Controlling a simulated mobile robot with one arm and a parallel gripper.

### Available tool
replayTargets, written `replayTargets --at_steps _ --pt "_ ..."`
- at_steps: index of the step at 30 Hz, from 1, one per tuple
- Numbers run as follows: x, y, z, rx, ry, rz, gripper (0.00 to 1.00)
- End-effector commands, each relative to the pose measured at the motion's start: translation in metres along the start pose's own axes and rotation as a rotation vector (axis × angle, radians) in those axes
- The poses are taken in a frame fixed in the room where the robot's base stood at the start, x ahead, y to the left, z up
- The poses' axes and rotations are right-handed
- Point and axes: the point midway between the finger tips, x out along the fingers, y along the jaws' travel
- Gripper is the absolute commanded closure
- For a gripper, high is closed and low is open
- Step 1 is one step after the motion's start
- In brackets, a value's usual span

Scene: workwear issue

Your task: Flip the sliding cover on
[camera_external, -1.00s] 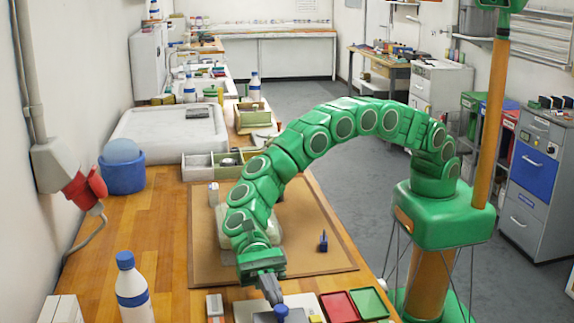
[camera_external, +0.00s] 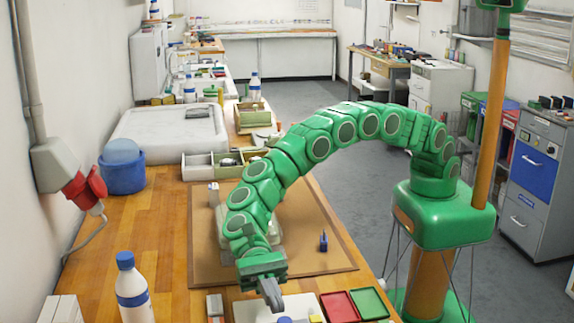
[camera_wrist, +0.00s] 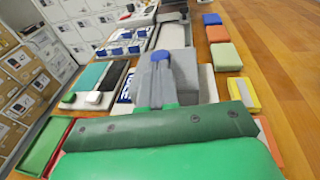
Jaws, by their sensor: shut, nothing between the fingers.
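My gripper (camera_external: 272,295) points down over the white board (camera_external: 256,307) at the bench's near edge. Its grey fingers (camera_wrist: 155,82) are together, with nothing between them. In the wrist view a grey block (camera_wrist: 184,70) stands directly beyond and beside the fingertips; I cannot tell whether they touch it. A blue part (camera_external: 285,320) shows at the bottom of the external view near the fingers. I cannot tell for certain which part is the sliding cover. The fingers and the frame edge hide much of this area.
A red tray (camera_external: 339,307) and a green tray (camera_external: 370,304) lie right of the board. A blue-capped bottle (camera_external: 132,290) stands left. Coloured blocks, including a yellow-edged one (camera_wrist: 243,95), lie beside the board in the wrist view. Bare wood is free at right there.

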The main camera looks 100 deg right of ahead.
Motion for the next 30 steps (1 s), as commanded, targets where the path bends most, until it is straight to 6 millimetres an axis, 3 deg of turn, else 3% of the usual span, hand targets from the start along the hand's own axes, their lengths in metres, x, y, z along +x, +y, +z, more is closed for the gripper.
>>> replayTargets --at_steps 9,18,30 --pt "-0.064 -0.004 0.000 0.003 -0.001 -0.010 1.00" --pt "-0.110 -0.004 -0.001 0.002 0.000 -0.010 1.00" --pt "-0.124 -0.003 -0.001 0.001 0.001 -0.008 1.00"
